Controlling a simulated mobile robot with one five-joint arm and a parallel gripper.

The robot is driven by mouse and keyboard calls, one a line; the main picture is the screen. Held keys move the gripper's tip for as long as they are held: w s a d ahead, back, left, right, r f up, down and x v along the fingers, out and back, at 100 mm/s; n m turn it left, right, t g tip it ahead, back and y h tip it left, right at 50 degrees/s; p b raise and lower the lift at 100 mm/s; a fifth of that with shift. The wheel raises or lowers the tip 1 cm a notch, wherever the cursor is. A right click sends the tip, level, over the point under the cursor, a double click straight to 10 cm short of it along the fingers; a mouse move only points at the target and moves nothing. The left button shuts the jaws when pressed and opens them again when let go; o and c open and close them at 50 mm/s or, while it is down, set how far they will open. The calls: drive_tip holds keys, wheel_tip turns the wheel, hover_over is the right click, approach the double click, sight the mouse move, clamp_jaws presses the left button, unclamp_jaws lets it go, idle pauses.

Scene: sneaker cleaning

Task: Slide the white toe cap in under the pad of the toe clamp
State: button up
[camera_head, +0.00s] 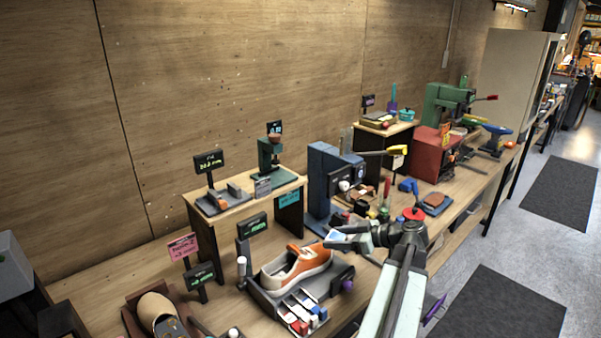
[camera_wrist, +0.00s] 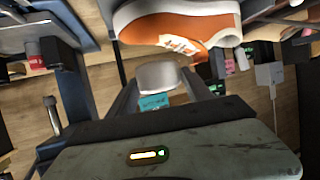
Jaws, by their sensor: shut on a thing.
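The orange sneaker (camera_head: 305,264) with a white sole lies in a grey tray on the bench, its white toe cap (camera_head: 268,278) toward the left. The sneaker also shows across the top of the wrist view (camera_wrist: 180,28). My gripper (camera_head: 332,240) is beside the heel end, on the right. In the wrist view my gripper (camera_wrist: 160,80) is shut on a pale, rounded white piece (camera_wrist: 158,74), with a visible gap to the sneaker. A dark post with a white cylinder (camera_head: 241,266) stands by the toe; I cannot tell whether it is the toe clamp.
A purple knob (camera_head: 347,285) sticks out of the tray's right side. Small red, white and blue items (camera_head: 303,312) sit at its front. A blue press (camera_head: 328,185) stands behind my gripper. A brown-and-cream shoe (camera_head: 160,312) is at the lower left.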

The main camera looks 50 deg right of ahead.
drive_tip(key=w+r+m+h+p, duration=0.4)
drive_tip(key=w+r+p, duration=1)
drive_tip(key=r+p, duration=0.35)
drive_tip(key=shift+h, duration=0.3)
drive_tip(key=b+x, duration=0.1)
drive_tip(key=x, duration=0.1)
drive_tip(key=b+x, duration=0.1)
drive_tip(key=x, duration=0.1)
drive_tip(key=b+x, duration=0.1)
drive_tip(key=x, duration=0.1)
drive_tip(key=shift+w+a, duration=0.3)
drive_tip(key=shift+w, duration=0.1)
drive_tip(key=shift+w+d+f+b, duration=0.15)
drive_tip(key=shift+w+d+b, duration=0.05)
drive_tip(key=shift+w, duration=1.55)
drive_tip(key=shift+w+d+f+b, duration=0.1)
drive_tip(key=shift+w+d+b, duration=0.05)
drive_tip(key=shift+w, duration=1.6)
drive_tip(key=o, duration=1.6)
